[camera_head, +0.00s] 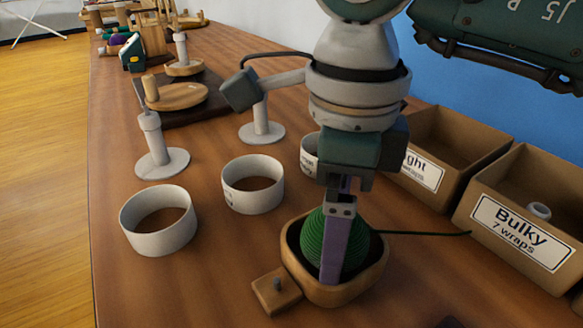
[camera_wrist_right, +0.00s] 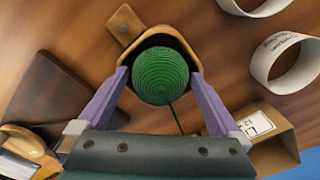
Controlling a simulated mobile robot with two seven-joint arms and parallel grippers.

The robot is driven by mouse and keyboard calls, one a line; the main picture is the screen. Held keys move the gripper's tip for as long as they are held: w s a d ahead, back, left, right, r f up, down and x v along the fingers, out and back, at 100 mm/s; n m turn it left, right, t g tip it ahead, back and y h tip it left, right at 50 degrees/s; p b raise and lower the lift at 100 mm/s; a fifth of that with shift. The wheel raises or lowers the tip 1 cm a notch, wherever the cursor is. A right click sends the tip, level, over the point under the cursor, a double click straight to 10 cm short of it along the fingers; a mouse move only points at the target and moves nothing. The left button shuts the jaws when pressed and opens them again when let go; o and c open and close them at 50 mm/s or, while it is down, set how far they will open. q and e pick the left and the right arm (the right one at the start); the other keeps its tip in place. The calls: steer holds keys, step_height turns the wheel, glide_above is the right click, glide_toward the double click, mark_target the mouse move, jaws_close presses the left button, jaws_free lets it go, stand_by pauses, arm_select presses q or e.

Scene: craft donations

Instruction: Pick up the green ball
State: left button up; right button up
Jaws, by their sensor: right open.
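The green ball (camera_head: 313,236) is wound yarn. It sits in a wooden bowl (camera_head: 350,294), with a dark strand running out to the right. In the right wrist view the ball (camera_wrist_right: 160,76) lies between the two purple fingers of my right gripper (camera_wrist_right: 158,82), which is open with a finger on either side. In the head view the right gripper (camera_head: 333,272) points down over the bowl, and one finger hides part of the ball. I cannot tell whether the fingers touch it. My left gripper is not in view.
White rings (camera_head: 158,242) (camera_head: 252,206) stand left of the bowl. Cardboard bins stand at right, one marked Bulky (camera_head: 515,237). A wooden tab with a peg (camera_head: 275,290) adjoins the bowl. White stands (camera_head: 163,163) and a dark board (camera_head: 205,110) are farther back.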

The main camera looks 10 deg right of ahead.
steer(key=shift+f, duration=0.8)
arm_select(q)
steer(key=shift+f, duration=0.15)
arm_select(e)
steer(key=c, duration=1)
steer(key=shift+c, duration=0.2)
